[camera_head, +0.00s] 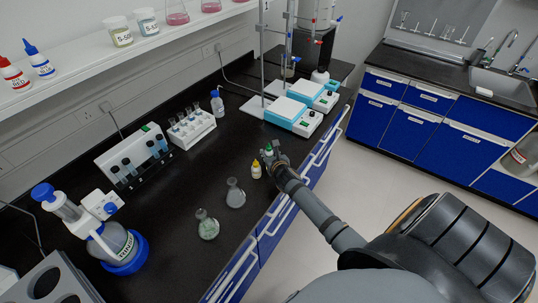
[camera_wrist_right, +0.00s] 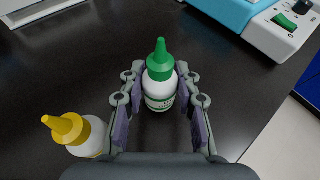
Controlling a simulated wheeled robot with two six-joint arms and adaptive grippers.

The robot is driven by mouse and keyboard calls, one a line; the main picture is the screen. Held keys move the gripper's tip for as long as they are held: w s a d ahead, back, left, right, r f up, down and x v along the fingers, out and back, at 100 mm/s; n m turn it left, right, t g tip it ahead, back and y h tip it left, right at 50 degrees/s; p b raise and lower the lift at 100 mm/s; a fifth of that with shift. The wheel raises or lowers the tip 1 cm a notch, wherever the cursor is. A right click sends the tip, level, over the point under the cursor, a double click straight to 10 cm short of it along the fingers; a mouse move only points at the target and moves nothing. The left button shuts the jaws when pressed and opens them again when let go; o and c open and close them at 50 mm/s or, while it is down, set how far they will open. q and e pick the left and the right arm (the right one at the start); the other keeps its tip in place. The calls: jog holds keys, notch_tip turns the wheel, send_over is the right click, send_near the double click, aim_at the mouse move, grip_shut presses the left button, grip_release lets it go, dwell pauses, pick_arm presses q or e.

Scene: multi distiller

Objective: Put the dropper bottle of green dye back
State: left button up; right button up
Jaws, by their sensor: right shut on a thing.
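The dropper bottle of green dye (camera_wrist_right: 160,88) is white with a green cap and pointed nozzle. It stands upright between the fingers of my right gripper (camera_wrist_right: 160,112), which is shut on it. In the head view the green-capped bottle (camera_head: 267,149) shows at the tip of my right gripper (camera_head: 272,158), over the bench's front edge area. I cannot tell whether its base touches the black bench top. My left gripper is not in view. A white shelf (camera_head: 85,58) at upper left holds a red-capped bottle (camera_head: 14,75) and a blue-capped bottle (camera_head: 40,62).
A yellow-capped dropper bottle (camera_head: 256,170) stands close beside my right gripper, also seen in the wrist view (camera_wrist_right: 80,136). Two flasks (camera_head: 235,195) (camera_head: 207,226) stand nearby. Tube racks (camera_head: 191,128) (camera_head: 132,158) and hotplate stirrers (camera_head: 293,115) stand farther back. Beakers stand on the shelf.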

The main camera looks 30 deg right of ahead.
jog(key=shift+f, duration=0.4)
jog(key=shift+f, duration=0.15)
jog(key=o, duration=0.8)
jog(key=shift+o, duration=0.2)
jog(key=v, duration=1.2)
jog(key=shift+d, duration=0.1)
